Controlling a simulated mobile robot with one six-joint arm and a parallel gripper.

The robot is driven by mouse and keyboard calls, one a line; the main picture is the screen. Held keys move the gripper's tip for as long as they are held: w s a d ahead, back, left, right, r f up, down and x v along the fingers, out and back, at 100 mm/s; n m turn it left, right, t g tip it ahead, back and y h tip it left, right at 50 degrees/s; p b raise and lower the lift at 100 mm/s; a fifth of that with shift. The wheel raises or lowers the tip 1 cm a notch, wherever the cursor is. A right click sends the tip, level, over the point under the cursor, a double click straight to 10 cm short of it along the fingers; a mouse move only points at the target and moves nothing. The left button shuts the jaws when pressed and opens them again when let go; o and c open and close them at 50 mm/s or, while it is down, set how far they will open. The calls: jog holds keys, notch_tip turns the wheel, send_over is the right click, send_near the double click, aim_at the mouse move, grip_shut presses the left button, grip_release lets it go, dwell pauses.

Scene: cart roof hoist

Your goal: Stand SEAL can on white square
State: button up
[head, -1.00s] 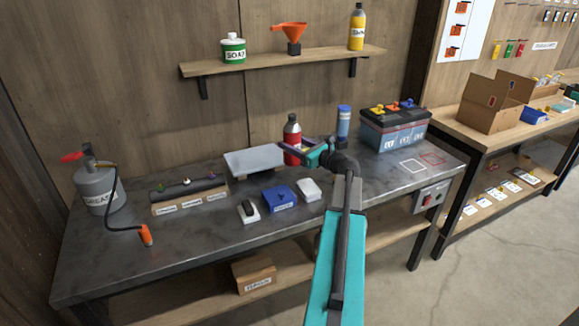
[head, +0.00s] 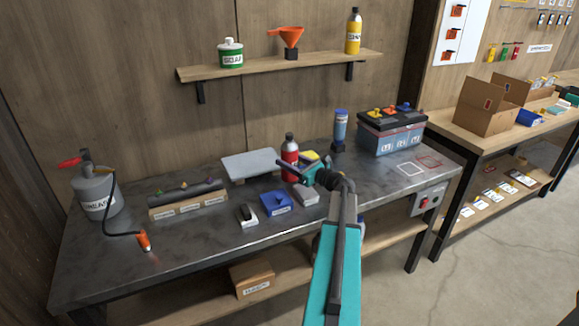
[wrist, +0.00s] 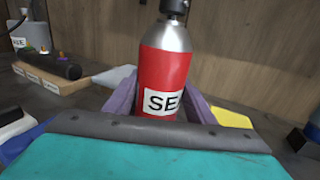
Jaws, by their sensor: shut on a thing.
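The red SEAL can (head: 290,158) with a silver top stands upright between my gripper's fingers, left of the arm's end. The wrist view shows the can (wrist: 167,75) close up, its label partly readable as "SE", with purple pads on both sides. My gripper (head: 307,172) is shut on the can. I cannot tell whether the can's base touches the bench. The white square (head: 411,169) is an outline on the right part of the bench top, in front of the battery, and it is empty.
A red outlined square (head: 429,160) lies right of the white one. The battery (head: 391,133) stands behind both. A blue tube (head: 340,128) stands between can and battery. A blue box (head: 276,202), a grey-white block (head: 306,194) and a yellow item (head: 309,156) lie near the can.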

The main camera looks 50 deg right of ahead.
jog(key=shift+f, duration=1.2)
jog(key=shift+f, duration=0.15)
jog(key=o, duration=1.3)
jog(key=shift+r, duration=0.2)
jog(key=shift+s+f, duration=0.1)
jog(key=shift+s, duration=0.3)
jog(key=s+b, duration=0.2)
jog(key=s, duration=0.9)
jog(key=shift+s+a, duration=0.1)
jog(key=shift+a, duration=0.05)
